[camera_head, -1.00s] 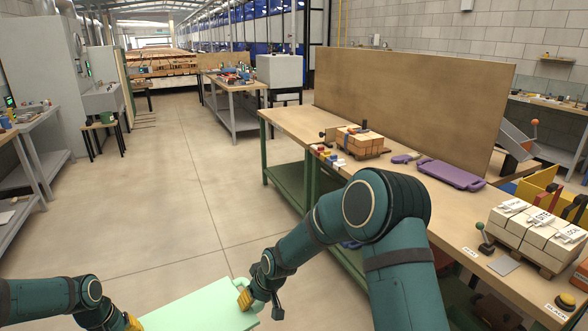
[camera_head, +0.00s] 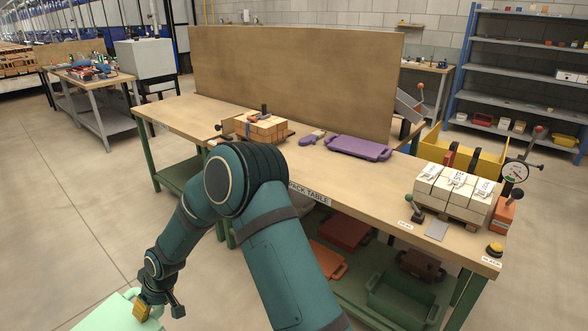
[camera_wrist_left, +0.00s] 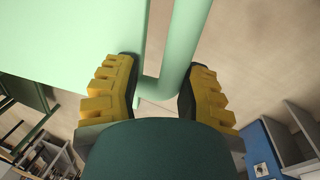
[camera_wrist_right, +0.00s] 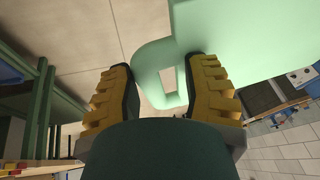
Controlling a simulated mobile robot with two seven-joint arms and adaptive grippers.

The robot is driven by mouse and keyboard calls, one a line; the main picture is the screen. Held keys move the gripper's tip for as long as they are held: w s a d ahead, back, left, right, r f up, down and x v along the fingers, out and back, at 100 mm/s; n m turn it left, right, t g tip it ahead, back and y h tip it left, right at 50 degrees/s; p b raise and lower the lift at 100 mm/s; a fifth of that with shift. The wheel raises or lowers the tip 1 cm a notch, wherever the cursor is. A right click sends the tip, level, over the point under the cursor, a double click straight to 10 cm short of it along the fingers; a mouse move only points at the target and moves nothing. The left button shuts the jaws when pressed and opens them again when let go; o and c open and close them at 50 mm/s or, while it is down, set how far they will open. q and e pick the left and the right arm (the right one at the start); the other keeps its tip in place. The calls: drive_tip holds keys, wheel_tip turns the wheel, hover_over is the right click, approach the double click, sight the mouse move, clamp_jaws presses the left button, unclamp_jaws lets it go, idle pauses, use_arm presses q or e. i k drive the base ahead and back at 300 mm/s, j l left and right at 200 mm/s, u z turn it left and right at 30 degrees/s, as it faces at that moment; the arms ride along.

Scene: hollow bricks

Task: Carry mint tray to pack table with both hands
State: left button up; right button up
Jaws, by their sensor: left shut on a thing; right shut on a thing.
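The mint tray (camera_head: 108,314) shows at the bottom left of the head view, cut off by the frame edge. My right gripper (camera_head: 146,308) is shut on the handle at its right end. In the right wrist view the loop handle (camera_wrist_right: 150,62) runs between the yellow fingers. In the left wrist view my left gripper (camera_wrist_left: 160,90) is shut on the bar handle (camera_wrist_left: 182,45) at the tray's other end. The left arm is outside the head view. The pack table (camera_head: 345,200), labelled PACK TABLE on its front edge, stands ahead and to the right, apart from the tray.
A green crate (camera_head: 400,300) sits on the lower shelf. Open floor (camera_head: 60,190) lies to the left.

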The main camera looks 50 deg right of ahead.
sight(331, 173)
drive_tip(key=i, duration=1.55)
drive_tip(key=i+u, duration=0.15)
drive_tip(key=u, duration=0.2)
drive_tip(key=i+l+u, duration=0.1)
drive_tip(key=u, duration=0.3)
drive_tip(key=l+u, duration=0.1)
drive_tip(key=u, duration=0.4)
drive_tip(key=i+l+u, duration=0.1)
drive_tip(key=u, duration=0.45)
drive_tip(key=l+u, duration=0.1)
drive_tip(key=u, duration=0.4)
drive_tip(key=l+u, duration=0.1)
drive_tip(key=u, duration=0.4)
drive_tip(key=l+u, duration=0.1)
drive_tip(key=u, duration=0.95)
drive_tip(key=k+l+u, duration=0.1)
drive_tip(key=u, duration=0.4)
drive_tip(key=k+u, duration=0.1)
drive_tip(key=u, duration=0.4)
